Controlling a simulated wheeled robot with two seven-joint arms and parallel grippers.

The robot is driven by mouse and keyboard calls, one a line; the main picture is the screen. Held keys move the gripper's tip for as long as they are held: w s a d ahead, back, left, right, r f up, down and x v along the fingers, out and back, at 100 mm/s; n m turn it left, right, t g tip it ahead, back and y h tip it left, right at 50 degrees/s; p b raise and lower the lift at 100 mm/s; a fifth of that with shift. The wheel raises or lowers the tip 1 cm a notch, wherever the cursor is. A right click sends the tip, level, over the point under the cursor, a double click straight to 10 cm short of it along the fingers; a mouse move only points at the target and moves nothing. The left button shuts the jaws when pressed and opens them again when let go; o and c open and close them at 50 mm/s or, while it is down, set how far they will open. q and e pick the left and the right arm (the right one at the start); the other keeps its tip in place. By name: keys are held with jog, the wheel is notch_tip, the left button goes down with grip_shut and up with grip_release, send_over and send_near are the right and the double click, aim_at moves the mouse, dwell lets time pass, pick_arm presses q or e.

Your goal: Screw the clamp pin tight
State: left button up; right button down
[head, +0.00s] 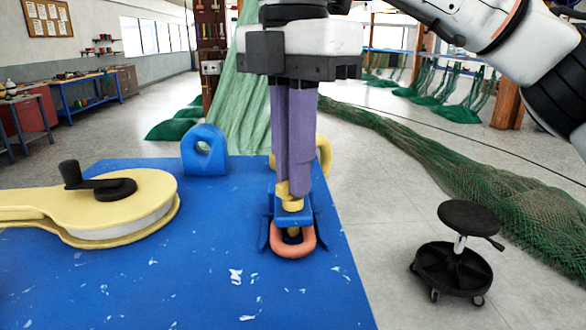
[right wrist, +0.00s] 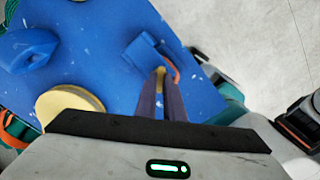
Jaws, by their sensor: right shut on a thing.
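The yellow clamp pin (head: 292,204) stands upright in a blue clamp (head: 290,218) near the right edge of the blue table. My right gripper (head: 296,190) points down from above with its two purple fingers shut on the pin's top. The pin's top also shows between the fingertips in the right wrist view (right wrist: 160,72). An orange ring (head: 293,251) sits at the front of the clamp, around or beside the pin's lower part; I cannot tell which. A yellow ring (head: 323,155) shows partly behind the fingers. My left gripper is not in view.
The blue table (head: 190,285) is bare at the front. A yellow crank device (head: 120,205) with a black handle lies at left, and a blue eye block (head: 204,150) stands at the back. A black stool (head: 460,250) and green nets (head: 470,170) are on the floor at right.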

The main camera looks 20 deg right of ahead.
jog(key=m, duration=0.2)
jog(key=m+b, duration=0.1)
jog(key=m, duration=0.1)
jog(key=shift+r+m, duration=0.2)
jog(key=shift+m, duration=0.1)
jog(key=shift+m+b, duration=0.55)
jog(key=shift+m, duration=1.05)
jog(key=shift+w+r, duration=0.1)
jog(key=c, duration=1.9)
grip_release()
jog(key=shift+o, duration=0.2)
jog(key=shift+f, duration=0.2)
notch_tip(320, 180, up, 10)
jog(key=p, duration=0.4)
jog(key=shift+r, duration=0.2)
